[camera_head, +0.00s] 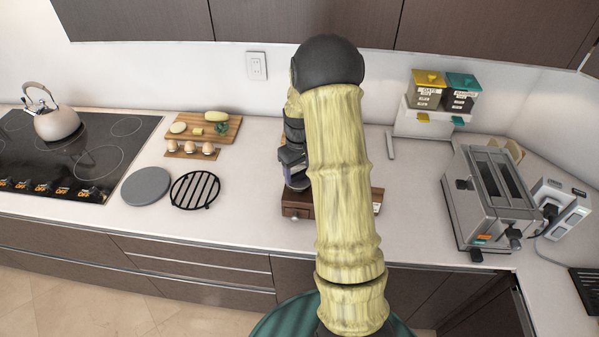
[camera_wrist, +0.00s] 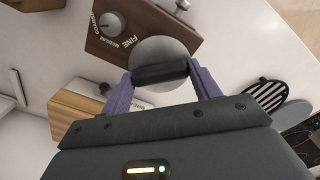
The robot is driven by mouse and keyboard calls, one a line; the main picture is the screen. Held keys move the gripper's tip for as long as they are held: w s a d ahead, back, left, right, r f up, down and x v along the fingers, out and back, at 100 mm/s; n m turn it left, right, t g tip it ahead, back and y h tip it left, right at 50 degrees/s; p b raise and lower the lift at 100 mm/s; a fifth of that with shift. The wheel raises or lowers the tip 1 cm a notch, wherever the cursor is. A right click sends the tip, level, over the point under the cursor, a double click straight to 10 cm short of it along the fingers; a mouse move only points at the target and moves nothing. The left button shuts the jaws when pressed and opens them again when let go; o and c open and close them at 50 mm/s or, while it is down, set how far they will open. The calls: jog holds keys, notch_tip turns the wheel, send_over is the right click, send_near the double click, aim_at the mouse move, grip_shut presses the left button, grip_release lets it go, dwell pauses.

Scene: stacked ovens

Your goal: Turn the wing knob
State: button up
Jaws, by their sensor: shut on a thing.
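My gripper (camera_wrist: 160,74) has two purple fingers shut on a short black bar (camera_wrist: 160,74) across a round grey metal part (camera_wrist: 150,98). I cannot tell whether this bar is the wing knob. Beside it in the wrist view is a dark brown wooden panel (camera_wrist: 140,28) marked COARSE, MEDIUM and FINE, with a round metal knob (camera_wrist: 112,24) on it. The knob is apart from my fingers. In the head view my gripper (camera_head: 295,182) is over a brown wooden base (camera_head: 296,205), largely hidden by my arm.
In the head view, a toaster (camera_head: 488,205) stands right, a white rack (camera_head: 420,124) behind it. A black trivet (camera_head: 195,189), a grey disc (camera_head: 146,186) and cutting boards (camera_head: 228,125) lie left. A kettle (camera_head: 54,119) stands on the hob (camera_head: 95,135).

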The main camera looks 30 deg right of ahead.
aim_at(298, 173)
jog(key=m, duration=0.5)
jog(key=shift+m+b, duration=0.3)
jog(key=shift+b, duration=0.05)
jog(key=m, duration=0.5)
jog(key=shift+m, duration=0.3)
jog(key=o, duration=1)
jog(key=shift+r, duration=0.1)
notch_tip(298, 173, up, 17)
jog(key=b, duration=0.2)
jog(key=shift+r+b, duration=0.15)
jog(key=shift+b, duration=0.25)
jog(key=shift+a, duration=0.15)
